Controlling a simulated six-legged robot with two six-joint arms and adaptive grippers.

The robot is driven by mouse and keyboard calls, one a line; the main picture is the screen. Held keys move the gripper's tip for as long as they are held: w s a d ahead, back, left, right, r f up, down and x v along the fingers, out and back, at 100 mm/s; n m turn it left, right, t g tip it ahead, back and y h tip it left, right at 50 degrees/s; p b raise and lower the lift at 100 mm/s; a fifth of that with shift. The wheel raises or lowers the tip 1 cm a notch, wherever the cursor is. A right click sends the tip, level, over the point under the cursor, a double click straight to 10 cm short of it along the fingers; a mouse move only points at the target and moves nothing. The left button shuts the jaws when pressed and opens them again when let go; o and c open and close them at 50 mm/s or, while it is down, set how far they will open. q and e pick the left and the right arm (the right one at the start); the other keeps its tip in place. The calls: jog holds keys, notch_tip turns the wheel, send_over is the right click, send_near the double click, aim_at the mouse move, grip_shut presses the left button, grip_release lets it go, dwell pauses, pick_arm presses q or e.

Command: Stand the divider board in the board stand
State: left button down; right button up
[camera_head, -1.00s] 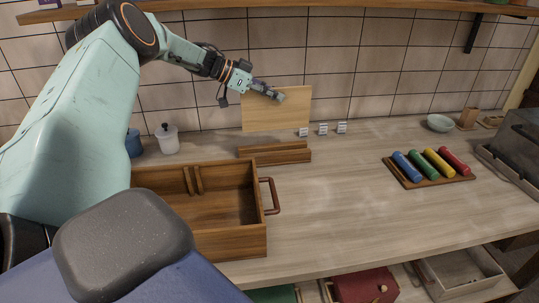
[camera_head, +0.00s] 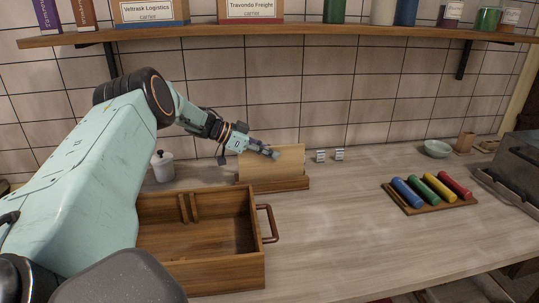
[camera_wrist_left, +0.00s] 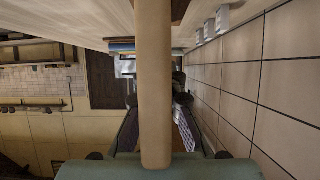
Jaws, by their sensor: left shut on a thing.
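The divider board (camera_head: 288,161) is a pale wooden panel, upright near the back wall. My left gripper (camera_head: 268,152) is shut on its upper part. In the left wrist view the board (camera_wrist_left: 154,60) shows edge-on as a tan strip between the two fingers. The board stand (camera_head: 290,184) is a low brown wooden block with a lengthwise slot, on the counter. The board's lower edge meets the stand and is hidden by its front rail, so I cannot tell whether it rests on the slot's bottom. My right gripper is out of view.
An open wooden drawer box (camera_head: 205,272) with a red-brown handle (camera_head: 268,224) stands in front of the stand. Small white label holders (camera_head: 339,155) stand right of the board. A white lidded jar (camera_head: 162,167) is at left. A tray of coloured rollers (camera_head: 430,192) lies at right.

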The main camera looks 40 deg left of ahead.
pick_arm(q)
jog(key=shift+w, duration=0.25)
jog(key=c, duration=1.9)
grip_release()
jog(key=shift+s+f, duration=0.1)
jog(key=shift+s, duration=0.05)
jog(key=o, duration=0.3)
jog(key=shift+s, duration=0.15)
jog(key=shift+o, duration=0.7)
jog(key=shift+w, duration=0.2)
jog(key=p+v, duration=0.4)
jog(key=v, duration=0.8)
jog(key=shift+p, duration=0.3)
